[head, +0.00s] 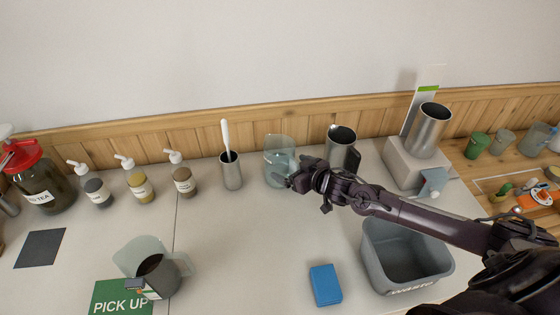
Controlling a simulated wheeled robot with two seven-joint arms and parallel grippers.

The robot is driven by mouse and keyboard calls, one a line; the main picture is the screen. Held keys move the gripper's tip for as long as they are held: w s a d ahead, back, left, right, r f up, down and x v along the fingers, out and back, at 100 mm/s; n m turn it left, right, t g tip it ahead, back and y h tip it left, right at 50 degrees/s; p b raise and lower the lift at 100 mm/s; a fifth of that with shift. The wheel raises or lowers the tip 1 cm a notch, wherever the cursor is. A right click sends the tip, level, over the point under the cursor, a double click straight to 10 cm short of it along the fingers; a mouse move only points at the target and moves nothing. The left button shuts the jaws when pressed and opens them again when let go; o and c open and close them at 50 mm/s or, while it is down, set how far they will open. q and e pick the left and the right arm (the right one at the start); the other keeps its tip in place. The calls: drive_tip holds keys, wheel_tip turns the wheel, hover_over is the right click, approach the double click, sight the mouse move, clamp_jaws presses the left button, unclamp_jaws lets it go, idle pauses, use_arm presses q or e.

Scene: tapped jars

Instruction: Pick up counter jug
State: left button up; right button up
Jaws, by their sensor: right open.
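A clear, pale blue-grey jug (279,150) stands on the counter (250,245) near the back wall, between a grey cup and a steel pitcher. My right gripper (293,182) is at the jug's lower right front, with its jaws open. The gripper overlaps the jug's edge in the picture, and I cannot tell whether they touch. A second clear jug (137,248) with dark grey inside or against it is at the front left, by a green "PICK UP" mat (108,296). My left gripper is not in view.
A grey cup with a white-handled tool (232,175) stands left of the jug. A steel pitcher (341,140) stands behind my right arm. Pump bottles (140,187) line the left. A blue sponge (325,284) and grey bin (405,255) are in front. The middle counter is clear.

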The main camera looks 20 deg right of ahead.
drive_tip(key=shift+w+f, duration=0.1)
drive_tip(key=shift+w, duration=0.05)
clamp_jaws()
idle(0.6)
idle(0.7)
drive_tip(key=shift+r, duration=0.2)
